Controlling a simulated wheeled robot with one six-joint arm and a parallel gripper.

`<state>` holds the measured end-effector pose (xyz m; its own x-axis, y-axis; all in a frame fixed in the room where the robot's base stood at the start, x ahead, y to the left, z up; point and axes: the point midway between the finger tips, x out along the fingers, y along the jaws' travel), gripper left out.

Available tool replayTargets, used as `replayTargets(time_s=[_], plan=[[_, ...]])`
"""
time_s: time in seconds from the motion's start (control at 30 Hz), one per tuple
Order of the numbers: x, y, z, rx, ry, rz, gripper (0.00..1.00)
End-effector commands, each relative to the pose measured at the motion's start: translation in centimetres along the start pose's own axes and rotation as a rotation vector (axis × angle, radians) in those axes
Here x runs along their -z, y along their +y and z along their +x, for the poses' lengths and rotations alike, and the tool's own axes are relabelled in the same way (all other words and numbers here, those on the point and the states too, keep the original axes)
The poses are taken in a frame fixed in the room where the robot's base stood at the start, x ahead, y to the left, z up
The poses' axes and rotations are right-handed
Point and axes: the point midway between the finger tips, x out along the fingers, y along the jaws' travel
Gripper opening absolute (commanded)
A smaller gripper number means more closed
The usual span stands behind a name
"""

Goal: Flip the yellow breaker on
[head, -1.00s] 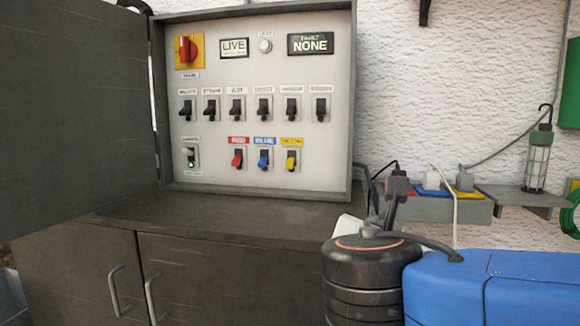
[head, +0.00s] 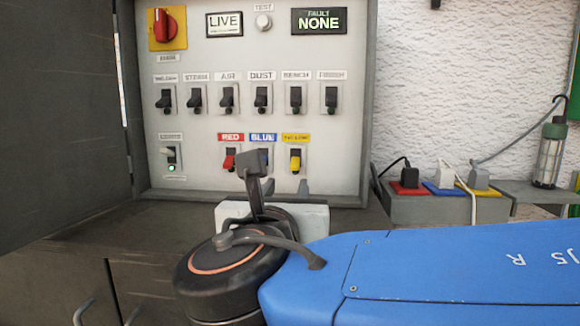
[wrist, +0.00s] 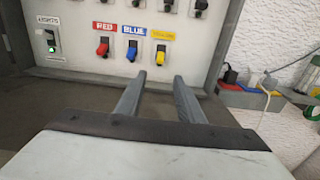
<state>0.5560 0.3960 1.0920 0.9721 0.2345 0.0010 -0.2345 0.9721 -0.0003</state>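The yellow breaker (head: 295,160) is at the right end of the lower coloured row on the panel, under a yellow label. Its yellow lever points down; it also shows in the wrist view (wrist: 160,56). My gripper (wrist: 159,77) is open and empty. Its two fingers point at the panel, apart from it, with the yellow lever above and between the tips in the wrist view. In the head view the fingertips (head: 286,187) show below the yellow breaker, and my wrist hides much of the blue breaker (head: 264,157).
The red breaker (head: 229,159) is left of blue. A lights breaker (head: 171,157) glows green. A row of black breakers (head: 262,97) and a red rotary switch (head: 167,25) sit above. The open cabinet door (head: 60,110) stands left. Plugs and sockets (head: 440,185) are at right.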

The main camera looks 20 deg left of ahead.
Motion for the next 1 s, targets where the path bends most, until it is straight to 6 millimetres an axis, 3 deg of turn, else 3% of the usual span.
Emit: replayTargets(time_s=[1.0], plan=[[0.1, -0.1, 14.6, 0.002, 0.001, 0.0, 0.34]])
